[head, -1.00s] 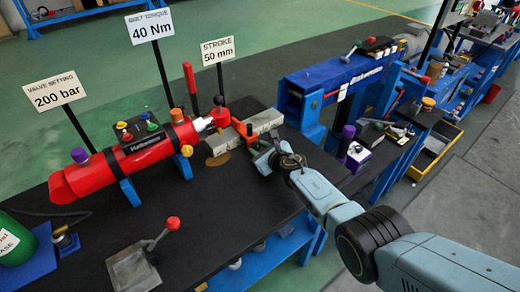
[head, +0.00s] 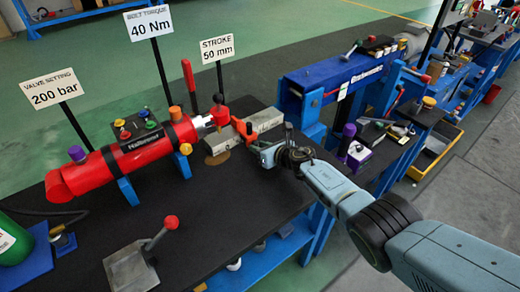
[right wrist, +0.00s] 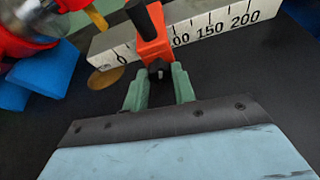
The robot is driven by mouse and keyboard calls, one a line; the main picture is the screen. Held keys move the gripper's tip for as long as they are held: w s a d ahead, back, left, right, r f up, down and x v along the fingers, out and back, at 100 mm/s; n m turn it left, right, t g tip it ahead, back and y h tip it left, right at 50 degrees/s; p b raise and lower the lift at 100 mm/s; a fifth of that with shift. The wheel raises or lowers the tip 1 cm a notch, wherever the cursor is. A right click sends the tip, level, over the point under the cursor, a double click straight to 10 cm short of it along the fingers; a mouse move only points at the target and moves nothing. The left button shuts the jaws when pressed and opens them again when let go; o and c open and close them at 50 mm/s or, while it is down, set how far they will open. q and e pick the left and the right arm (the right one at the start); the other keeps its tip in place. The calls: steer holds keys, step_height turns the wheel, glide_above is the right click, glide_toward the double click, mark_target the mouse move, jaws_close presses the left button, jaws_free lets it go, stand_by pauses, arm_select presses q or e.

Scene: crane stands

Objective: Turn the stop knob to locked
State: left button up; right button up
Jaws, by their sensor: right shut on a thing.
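The orange-red stop (head: 241,129) sits on the pale stroke scale (head: 266,119) beside the red cylinder. In the right wrist view the stop (right wrist: 152,42) straddles the scale (right wrist: 212,28), covering part of its numbers. A small dark knob (right wrist: 158,70) shows on the stop's near face. My right gripper (head: 256,146) is at this near face. Its two green fingers are shut on the knob, one on each side, as the right wrist view shows (right wrist: 159,84). The fingers hide part of the knob, and I cannot read its lock position. My left gripper is not in view.
The red cylinder (head: 138,152) lies left of the scale. A grey plate with a red-knobbed lever (head: 171,222) stands near the front. The blue press frame (head: 340,85) and a purple-topped part (head: 348,132) are to the right. The dark bench middle is clear.

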steer(key=shift+d+f+m+b, duration=0.1)
steer(key=shift+f+m+b, duration=0.05)
steer(key=shift+m+b, duration=0.2)
steer(key=shift+m+g+y+b, duration=0.3)
steer(key=shift+m+y+b, duration=0.05)
steer(key=shift+m+y, duration=0.2)
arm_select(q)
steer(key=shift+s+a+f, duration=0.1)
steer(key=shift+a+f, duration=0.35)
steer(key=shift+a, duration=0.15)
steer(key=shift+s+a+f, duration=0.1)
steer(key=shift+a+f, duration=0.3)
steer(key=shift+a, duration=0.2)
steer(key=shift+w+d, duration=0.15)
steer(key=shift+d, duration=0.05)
arm_select(e)
steer(key=o, duration=1)
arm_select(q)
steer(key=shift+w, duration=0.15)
